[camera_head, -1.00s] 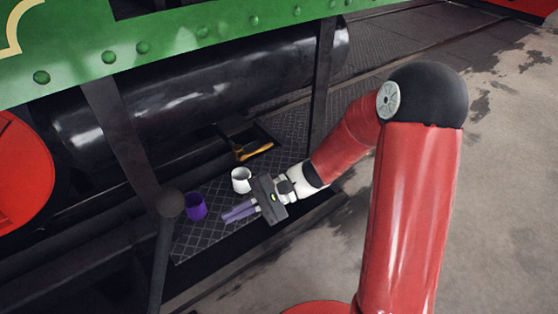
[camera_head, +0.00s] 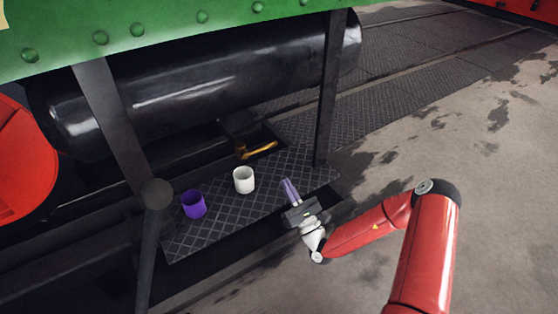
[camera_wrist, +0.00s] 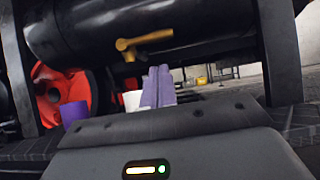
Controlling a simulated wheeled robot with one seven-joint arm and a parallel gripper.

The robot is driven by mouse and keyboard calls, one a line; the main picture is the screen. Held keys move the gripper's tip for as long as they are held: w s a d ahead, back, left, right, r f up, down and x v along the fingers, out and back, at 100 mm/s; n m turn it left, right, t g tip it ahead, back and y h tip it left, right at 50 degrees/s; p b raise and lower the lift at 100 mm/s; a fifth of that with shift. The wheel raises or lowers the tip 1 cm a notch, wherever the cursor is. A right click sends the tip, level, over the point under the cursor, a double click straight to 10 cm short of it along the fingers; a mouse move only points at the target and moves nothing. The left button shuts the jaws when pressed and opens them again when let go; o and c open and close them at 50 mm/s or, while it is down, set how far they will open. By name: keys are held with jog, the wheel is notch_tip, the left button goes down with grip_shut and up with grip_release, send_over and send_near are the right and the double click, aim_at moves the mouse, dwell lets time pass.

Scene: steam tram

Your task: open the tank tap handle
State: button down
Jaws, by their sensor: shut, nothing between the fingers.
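The tap handle is a brass-yellow lever (camera_head: 258,150) low on the front of the black tank (camera_head: 200,85). It also shows in the wrist view (camera_wrist: 146,40), above my fingertips and running sideways, with a short stem at its left end. My gripper (camera_head: 289,188) has purple fingers that are shut and empty. It is at the front right edge of the tread plate, to the right of the white cup and in front of the handle, not touching it. In the wrist view the fingers (camera_wrist: 158,86) hide part of the white cup.
A white cup (camera_head: 243,180) and a purple cup (camera_head: 194,204) stand on the dark tread plate (camera_head: 225,225). A dark post (camera_head: 330,90) rises right of the handle. A round-topped lever (camera_head: 155,196) stands at the front left. The concrete floor at right is clear.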

aim_at(261, 149)
jog(key=shift+d+f, duration=0.1)
jog(key=shift+w, duration=0.1)
jog(key=b+x, duration=0.1)
jog(key=x, duration=0.9)
dwell(0.5)
